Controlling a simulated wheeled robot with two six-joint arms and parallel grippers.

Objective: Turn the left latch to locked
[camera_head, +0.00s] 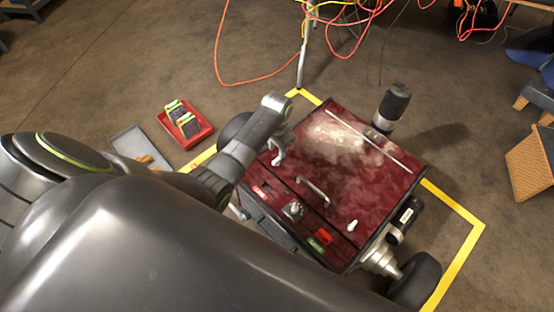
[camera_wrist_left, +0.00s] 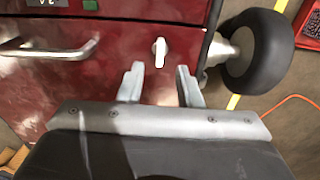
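The left latch is a small white knob (camera_wrist_left: 160,52) on the red top panel of the robot cart (camera_head: 370,160). In the left wrist view it points along the picture's height, just beyond the fingertips and between them. My left gripper (camera_wrist_left: 160,70) is open, with a clear gap between its fingers and nothing held. In the head view the left gripper (camera_head: 279,155) hangs over the left part of the panel, and I cannot make out the left latch there. A similar white latch (camera_head: 352,226) sits on the panel's right side. My right gripper is not in view.
A metal handle (camera_head: 313,190) stands up from the panel between the latches. A dark cylinder (camera_head: 393,102) rises at the cart's back. A black wheel (camera_wrist_left: 262,52) is beside the left latch. A red tray (camera_head: 203,135) and a grey tray (camera_head: 125,142) lie on the floor.

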